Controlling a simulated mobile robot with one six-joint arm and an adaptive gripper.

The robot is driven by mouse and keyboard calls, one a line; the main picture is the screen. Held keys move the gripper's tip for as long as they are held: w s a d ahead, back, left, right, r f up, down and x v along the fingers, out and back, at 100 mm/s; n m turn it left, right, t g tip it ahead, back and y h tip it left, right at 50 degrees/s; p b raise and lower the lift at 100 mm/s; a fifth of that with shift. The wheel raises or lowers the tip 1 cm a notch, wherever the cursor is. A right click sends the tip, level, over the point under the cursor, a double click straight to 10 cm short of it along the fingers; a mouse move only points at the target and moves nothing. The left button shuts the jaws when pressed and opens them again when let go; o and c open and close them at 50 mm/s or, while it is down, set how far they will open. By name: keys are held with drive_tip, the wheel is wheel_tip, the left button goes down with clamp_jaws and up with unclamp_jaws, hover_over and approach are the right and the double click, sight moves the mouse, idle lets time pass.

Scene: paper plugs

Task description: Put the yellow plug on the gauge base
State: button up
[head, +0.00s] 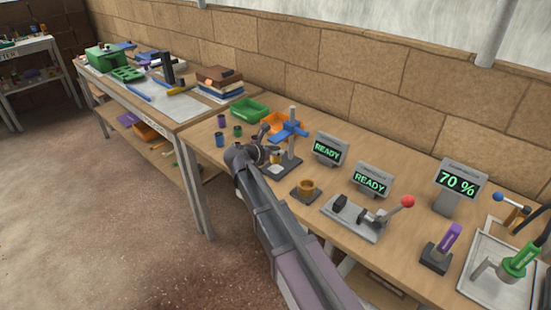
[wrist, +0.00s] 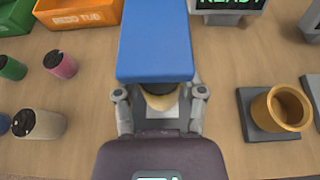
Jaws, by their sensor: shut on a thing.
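The yellow plug (head: 275,157) is between the fingers of my gripper (head: 266,153), at the gauge. In the wrist view the plug (wrist: 158,98) shows between both fingertips (wrist: 160,94), partly hidden by the blue gauge arm (wrist: 155,45) above it. The gauge has an upright grey post and the same blue arm (head: 288,130) in the head view. My gripper is shut on the plug. I cannot tell whether the plug touches the base.
A brass-coloured ring (head: 306,186) on a dark block stands right of the gauge. Several small coloured cylinders, one blue (head: 219,139), stand to the left. Green (head: 250,111) and orange (head: 271,121) tubs are behind. A READY display (head: 330,149) and a red-knobbed clamp (head: 355,218) are further right.

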sight(272, 158)
drive_tip(key=shift+f+b, duration=1.45)
drive_tip(key=shift+f, duration=0.15)
drive_tip(key=shift+f, duration=0.2)
drive_tip(key=o, duration=1)
drive_tip(key=shift+r, duration=0.15)
drive_tip(key=shift+r, duration=0.15)
drive_tip(key=p+v, duration=0.4)
drive_tip(key=v, duration=0.8)
drive_tip(key=shift+p, duration=0.3)
